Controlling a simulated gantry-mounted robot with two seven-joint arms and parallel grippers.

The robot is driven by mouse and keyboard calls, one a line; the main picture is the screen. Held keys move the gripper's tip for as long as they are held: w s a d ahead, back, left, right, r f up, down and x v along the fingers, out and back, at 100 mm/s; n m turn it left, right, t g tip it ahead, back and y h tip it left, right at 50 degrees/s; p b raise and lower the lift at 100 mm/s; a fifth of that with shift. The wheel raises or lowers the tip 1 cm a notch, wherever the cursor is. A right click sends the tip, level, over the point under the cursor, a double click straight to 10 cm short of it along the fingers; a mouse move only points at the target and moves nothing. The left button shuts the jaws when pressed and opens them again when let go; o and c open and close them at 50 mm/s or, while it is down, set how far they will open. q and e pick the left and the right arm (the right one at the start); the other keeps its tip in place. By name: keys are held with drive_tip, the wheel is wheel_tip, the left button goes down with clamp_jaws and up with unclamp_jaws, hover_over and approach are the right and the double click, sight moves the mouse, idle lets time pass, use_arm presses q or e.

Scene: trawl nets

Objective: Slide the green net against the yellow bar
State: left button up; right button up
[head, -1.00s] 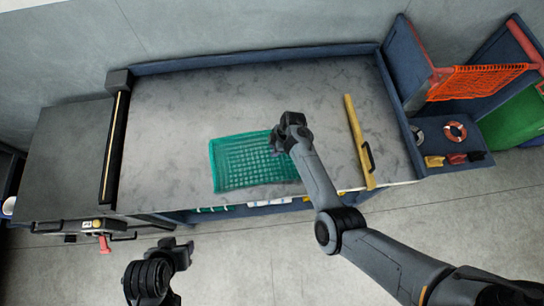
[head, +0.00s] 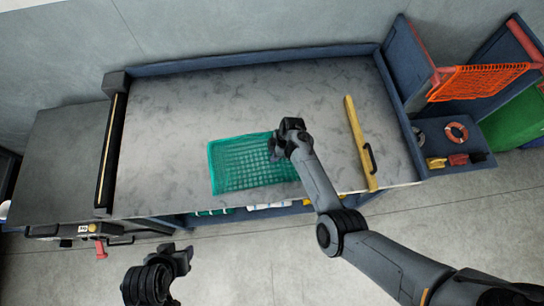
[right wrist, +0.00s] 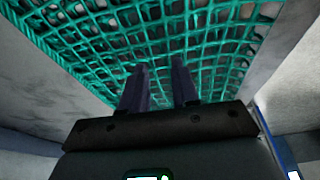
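The green net (head: 232,165) lies flat on the grey table, left of the yellow bar (head: 358,140) with a strip of bare tabletop between them. My right gripper (head: 275,150) is at the net's right part, with the arm hiding some of that edge.
The grey tabletop (head: 200,100) is clear behind the net. A dark rail (head: 113,150) borders the left side. A blue rack with an orange net (head: 475,80) and a bin with a ring and small items (head: 455,145) stand to the right.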

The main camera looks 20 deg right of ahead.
drive_tip(key=shift+f, duration=0.25)
drive_tip(key=shift+f, duration=0.15)
